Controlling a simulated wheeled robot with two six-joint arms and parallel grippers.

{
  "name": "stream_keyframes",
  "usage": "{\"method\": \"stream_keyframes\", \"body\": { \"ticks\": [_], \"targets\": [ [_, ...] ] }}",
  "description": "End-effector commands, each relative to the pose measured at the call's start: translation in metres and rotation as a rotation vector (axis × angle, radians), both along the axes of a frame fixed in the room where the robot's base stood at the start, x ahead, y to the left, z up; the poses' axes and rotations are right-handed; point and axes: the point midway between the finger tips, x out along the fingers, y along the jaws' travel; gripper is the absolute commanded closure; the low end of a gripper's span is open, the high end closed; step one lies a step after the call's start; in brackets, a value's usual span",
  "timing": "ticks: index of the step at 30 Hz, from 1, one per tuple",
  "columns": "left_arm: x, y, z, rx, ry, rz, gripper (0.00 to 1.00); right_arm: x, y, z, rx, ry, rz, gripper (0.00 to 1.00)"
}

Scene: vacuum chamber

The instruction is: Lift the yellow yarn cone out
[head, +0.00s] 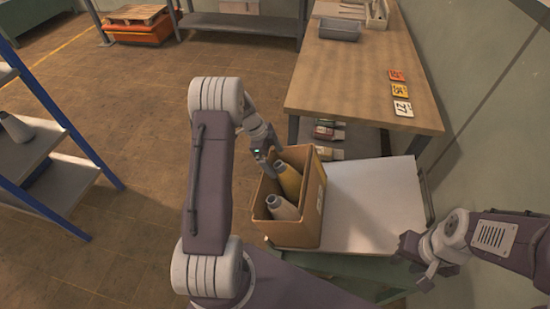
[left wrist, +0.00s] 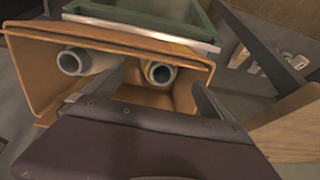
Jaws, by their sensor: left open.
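The yellow yarn cone (head: 290,182) stands in an open cardboard box (head: 312,212), its narrow grey tip upward. In the left wrist view its tip shows at the right (left wrist: 162,72), with a little yellow behind it. A grey yarn cone (head: 282,208) is beside it, nearer me, and also shows in the left wrist view (left wrist: 85,60). My left gripper (head: 266,160) is open and empty, by the box's far left rim, close to the yellow cone but apart from it. My right gripper (head: 414,258) is at the lower right, away from the box; its jaws are unclear.
The box sits on a green cart with a pale top (head: 378,198), clear to the box's right. A wooden table (head: 350,75) with number cards and a grey tray (head: 339,29) is behind. A blue-framed shelf (head: 45,150) stands at left.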

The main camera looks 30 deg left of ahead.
Motion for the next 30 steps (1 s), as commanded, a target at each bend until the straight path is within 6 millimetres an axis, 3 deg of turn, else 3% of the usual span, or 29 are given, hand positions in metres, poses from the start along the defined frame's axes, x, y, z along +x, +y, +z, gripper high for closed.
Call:
{"method": "stream_keyframes", "body": {
  "ticks": [12, 23, 24, 30],
  "targets": [
    [0.009, -0.027, -0.068, 0.0, 0.003, -0.001, 0.03, 0.0, 0.0, 0.008, 0.0, 0.0, 0.0, 0.66],
    [0.011, -0.031, -0.079, 0.001, 0.0, -0.001, 0.03, 0.0, 0.0, 0.008, 0.0, 0.0, 0.0, 0.66],
    [0.011, -0.031, -0.079, 0.001, 0.0, -0.001, 0.06, 0.0, 0.0, 0.008, 0.0, 0.0, 0.0, 0.66],
    [0.011, -0.031, -0.079, 0.001, 0.001, -0.001, 0.62, 0.0, 0.0, 0.008, 0.0, 0.0, 0.0, 0.66]
  ]
}}
